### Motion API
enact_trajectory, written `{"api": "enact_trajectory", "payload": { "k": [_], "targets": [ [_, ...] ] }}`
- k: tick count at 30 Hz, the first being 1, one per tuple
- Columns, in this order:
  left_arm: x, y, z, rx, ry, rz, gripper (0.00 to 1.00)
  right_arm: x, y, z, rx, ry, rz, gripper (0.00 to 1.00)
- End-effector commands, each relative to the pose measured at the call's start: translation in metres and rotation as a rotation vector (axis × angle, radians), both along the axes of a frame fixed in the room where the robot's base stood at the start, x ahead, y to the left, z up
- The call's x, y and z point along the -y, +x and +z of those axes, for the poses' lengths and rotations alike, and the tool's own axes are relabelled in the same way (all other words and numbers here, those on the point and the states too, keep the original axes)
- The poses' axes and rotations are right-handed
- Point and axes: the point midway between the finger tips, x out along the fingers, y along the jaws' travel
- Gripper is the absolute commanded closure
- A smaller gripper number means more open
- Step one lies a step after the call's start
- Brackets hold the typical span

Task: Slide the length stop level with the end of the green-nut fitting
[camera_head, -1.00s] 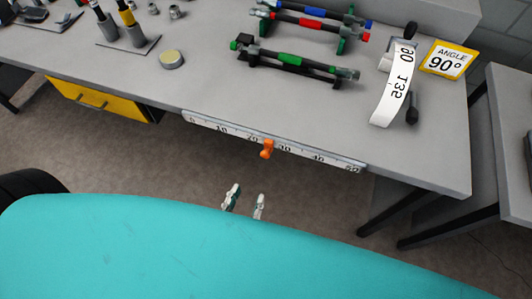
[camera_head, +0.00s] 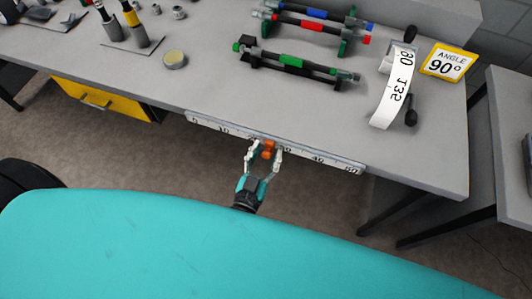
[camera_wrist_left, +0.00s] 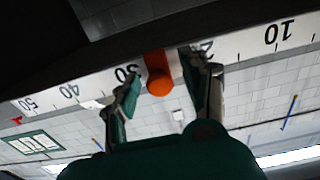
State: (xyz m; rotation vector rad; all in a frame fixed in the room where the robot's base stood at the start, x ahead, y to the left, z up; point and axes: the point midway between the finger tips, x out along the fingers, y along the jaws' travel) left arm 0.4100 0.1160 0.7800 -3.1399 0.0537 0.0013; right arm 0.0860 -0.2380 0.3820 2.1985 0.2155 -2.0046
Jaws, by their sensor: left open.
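The orange length stop (camera_head: 267,149) sits on the white ruler (camera_head: 317,156) along the bench's front edge, between the 20 and 30 marks. My left gripper (camera_head: 263,156) is open, with one finger on each side of the stop. In the left wrist view the stop (camera_wrist_left: 158,74) stands between the two fingertips (camera_wrist_left: 163,78), with gaps visible. The green-nut fitting (camera_head: 292,62) lies in a black holder on the bench, its right end above the ruler's right part. My right gripper is not in view.
Blue and red fittings (camera_head: 309,25) lie behind the green one. A curled paper strip (camera_head: 392,92) and a yellow-edged 90° angle sign (camera_head: 448,61) are at the right. A round tin (camera_head: 174,59) stands at the left. The bench front is mostly clear.

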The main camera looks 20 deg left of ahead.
Motion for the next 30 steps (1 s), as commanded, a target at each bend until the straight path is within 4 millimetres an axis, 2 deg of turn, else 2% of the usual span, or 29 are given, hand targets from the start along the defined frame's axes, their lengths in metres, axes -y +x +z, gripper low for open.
{"api": "enact_trajectory", "payload": {
  "k": [2,12,23,26,30],
  "targets": [
    [0.000,0.000,0.000,0.000,0.000,0.000,0.56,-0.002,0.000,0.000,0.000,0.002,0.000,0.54],
    [0.000,0.000,0.000,0.001,-0.001,0.000,1.00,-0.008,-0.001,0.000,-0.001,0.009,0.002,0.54],
    [-0.001,0.000,0.001,0.001,0.000,0.000,1.00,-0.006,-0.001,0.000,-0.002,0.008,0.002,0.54],
    [-0.007,0.000,0.001,0.001,0.000,0.000,1.00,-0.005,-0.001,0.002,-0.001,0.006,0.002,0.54],
    [-0.028,0.001,0.002,0.001,0.004,-0.001,1.00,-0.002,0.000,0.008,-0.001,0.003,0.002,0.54]
  ]
}}
